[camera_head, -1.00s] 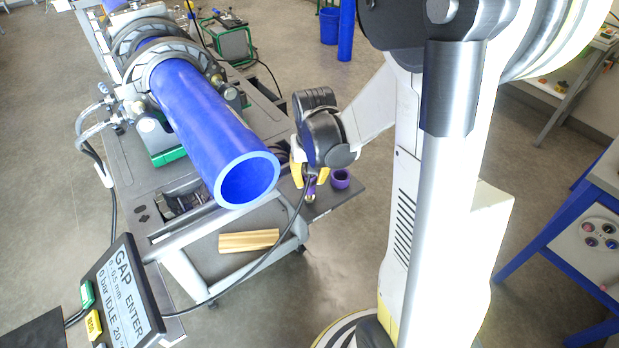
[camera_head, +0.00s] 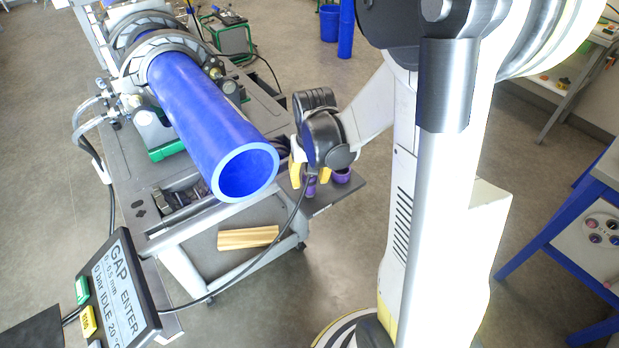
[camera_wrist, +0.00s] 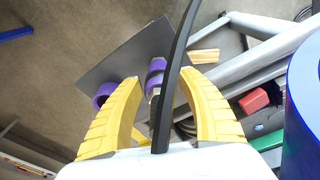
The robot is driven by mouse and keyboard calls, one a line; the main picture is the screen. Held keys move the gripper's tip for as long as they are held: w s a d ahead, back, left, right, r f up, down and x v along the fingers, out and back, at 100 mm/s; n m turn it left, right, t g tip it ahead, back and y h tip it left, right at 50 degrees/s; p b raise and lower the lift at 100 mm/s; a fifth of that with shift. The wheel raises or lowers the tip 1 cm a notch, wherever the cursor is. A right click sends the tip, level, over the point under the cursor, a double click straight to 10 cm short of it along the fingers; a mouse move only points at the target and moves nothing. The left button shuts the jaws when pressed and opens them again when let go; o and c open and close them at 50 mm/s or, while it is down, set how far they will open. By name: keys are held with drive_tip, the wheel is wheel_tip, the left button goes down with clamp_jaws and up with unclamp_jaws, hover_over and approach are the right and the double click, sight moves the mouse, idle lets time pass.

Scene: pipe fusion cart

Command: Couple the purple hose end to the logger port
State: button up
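My gripper (camera_head: 311,178) hangs over the dark side plate of the cart, to the right of the blue pipe's open end. Its yellow fingers (camera_wrist: 160,76) are apart in the wrist view. A purple fitting with a pale collar (camera_wrist: 156,68) shows between and beyond the fingertips, with gaps at its sides; it also shows below the gripper (camera_head: 311,188). A wider purple cup-like piece (camera_wrist: 103,94) is beside it, also seen in the head view (camera_head: 341,175). A black hose (camera_wrist: 172,75) crosses close before the wrist camera, partly covering the fitting. I cannot tell which purple piece is the logger port.
The large blue pipe (camera_head: 205,125) juts over the cart left of my gripper. A dark plate (camera_wrist: 125,55) lies under the purple pieces. A control panel (camera_head: 122,290) stands front left. Wooden strips (camera_head: 248,238) lie low on the cart. A blue-legged table (camera_head: 560,230) is at right.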

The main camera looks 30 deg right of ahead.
drive_tip(key=shift+r, duration=0.1)
wheel_tip(320, 180, up, 12)
drive_tip(key=s, duration=0.1)
drive_tip(key=shift+s+a, duration=0.35)
drive_tip(key=shift+s, duration=0.05)
drive_tip(key=shift+f, duration=0.2)
